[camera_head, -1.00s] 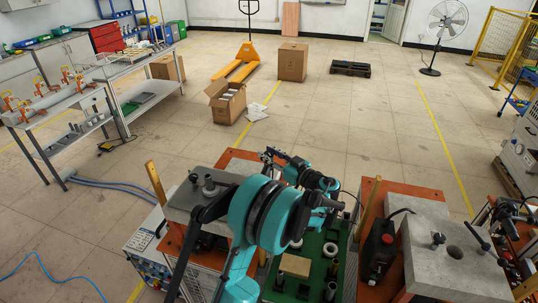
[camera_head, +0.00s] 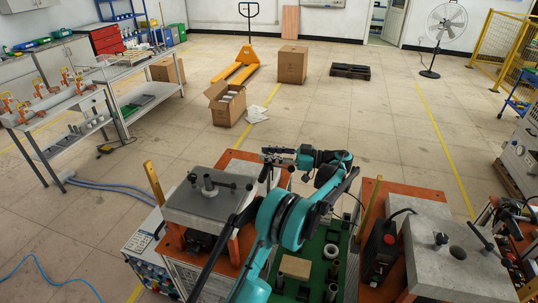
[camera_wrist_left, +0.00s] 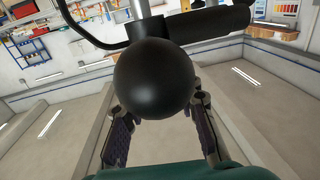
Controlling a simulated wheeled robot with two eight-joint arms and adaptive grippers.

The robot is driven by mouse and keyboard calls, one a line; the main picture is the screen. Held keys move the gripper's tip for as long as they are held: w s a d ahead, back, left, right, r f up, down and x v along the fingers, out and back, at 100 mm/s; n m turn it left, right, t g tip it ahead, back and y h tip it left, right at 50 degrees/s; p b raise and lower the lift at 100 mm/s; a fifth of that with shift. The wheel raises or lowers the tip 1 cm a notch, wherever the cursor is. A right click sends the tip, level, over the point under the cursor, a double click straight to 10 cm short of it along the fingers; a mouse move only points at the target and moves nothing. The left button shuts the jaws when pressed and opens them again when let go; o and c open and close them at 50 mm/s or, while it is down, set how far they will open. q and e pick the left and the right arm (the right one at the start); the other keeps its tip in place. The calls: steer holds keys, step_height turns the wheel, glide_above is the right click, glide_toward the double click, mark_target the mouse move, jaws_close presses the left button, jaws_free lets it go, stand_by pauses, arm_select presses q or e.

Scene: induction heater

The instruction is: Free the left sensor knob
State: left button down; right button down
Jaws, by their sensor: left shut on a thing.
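My left gripper (camera_head: 270,158) is at the far end of the left heater, above its orange back part. In the left wrist view, its two dark fingers (camera_wrist_left: 158,108) stand on either side of a round black knob (camera_wrist_left: 154,75) and are shut on it. The knob fills the middle of that view and hides much of what lies behind it. A pale rod rises behind the knob. In the head view the knob is too small to tell apart from the fingers. My right gripper is not in view.
The left heater's grey top (camera_head: 205,205) carries a dark lever. A second heater with a grey top (camera_head: 455,255) stands right. Between them is a green tray (camera_head: 317,243) with rings and a wooden block. In the wrist view, a black handle (camera_wrist_left: 215,20) is close behind the knob.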

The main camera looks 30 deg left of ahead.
mark_target(268, 152)
arm_select(q)
steer(key=shift+g, duration=0.3)
steer(key=c, duration=1.2)
jaws_free()
steer(key=shift+a, duration=0.1)
steer(key=shift+o, duration=0.2)
steer(key=shift+r, duration=0.1)
step_height(268, 152, up, 10)
steer(key=shift+f, duration=0.15)
